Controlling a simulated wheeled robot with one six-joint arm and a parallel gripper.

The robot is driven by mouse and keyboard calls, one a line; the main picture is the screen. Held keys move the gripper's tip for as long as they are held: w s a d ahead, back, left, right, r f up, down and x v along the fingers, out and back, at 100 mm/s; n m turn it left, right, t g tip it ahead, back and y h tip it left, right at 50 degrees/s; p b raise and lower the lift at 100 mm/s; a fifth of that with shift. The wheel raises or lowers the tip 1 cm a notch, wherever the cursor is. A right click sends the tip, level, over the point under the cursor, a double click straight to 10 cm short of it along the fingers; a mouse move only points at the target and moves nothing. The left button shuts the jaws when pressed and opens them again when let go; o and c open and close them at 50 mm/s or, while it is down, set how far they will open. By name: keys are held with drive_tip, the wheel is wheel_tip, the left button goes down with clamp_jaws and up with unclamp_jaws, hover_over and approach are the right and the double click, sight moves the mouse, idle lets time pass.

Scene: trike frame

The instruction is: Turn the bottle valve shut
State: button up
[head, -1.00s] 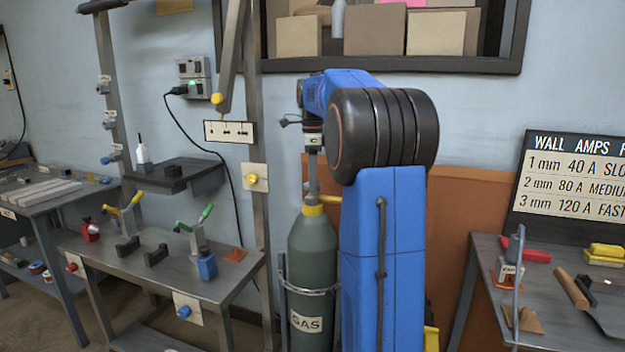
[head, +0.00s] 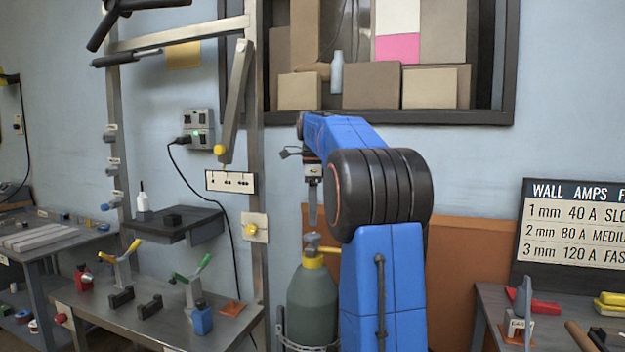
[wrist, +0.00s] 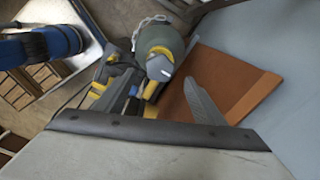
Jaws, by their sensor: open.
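The green gas bottle (head: 312,298) stands upright left of my blue arm column in the head view. It has a yellow collar (head: 313,262) and a grey valve (head: 312,240) on top, with a yellow part pointing right. My gripper (head: 312,218) points down just above the valve, apart from it and holding nothing. In the wrist view the bottle (wrist: 160,38) is seen from above, with the valve (wrist: 158,68) near the picture's middle.
A metal bench (head: 170,315) with clamps stands to the left, below a dark shelf (head: 172,225). A steel post (head: 257,180) rises beside the bottle. A wall cabinet (head: 385,118) hangs behind my arm. Another table (head: 497,305) stands at the right. An orange-brown panel (head: 455,260) is behind.

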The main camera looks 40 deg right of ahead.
sight(312, 234)
wheel_tip(312, 234, up, 12)
drive_tip(key=shift+f, duration=0.2)
drive_tip(key=shift+a, duration=0.1)
idle(0.6)
drive_tip(key=s+a+f+n+t, duration=0.1)
drive_tip(key=s+a+f+n, duration=0.55)
drive_tip(key=a, duration=0.35)
drive_tip(key=s+a+f+n+t, duration=0.1)
drive_tip(key=s+a+f+n, duration=0.5)
drive_tip(key=a, duration=0.5)
drive_tip(key=s+a+f+n+t, duration=0.1)
drive_tip(key=s+a+f+n, duration=0.2)
drive_tip(key=s+f, duration=0.3)
drive_tip(key=s+a+f+n+t, duration=0.1)
drive_tip(key=s+a+f+n, duration=0.2)
drive_tip(key=f, duration=0.6)
drive_tip(key=s+a+f+n, duration=0.3)
drive_tip(key=s+f+n, duration=0.4)
drive_tip(key=s+f, duration=0.1)
drive_tip(key=shift+s+a+t, duration=0.35)
drive_tip(key=shift+s+t, duration=0.05)
drive_tip(key=shift+s, duration=0.2)
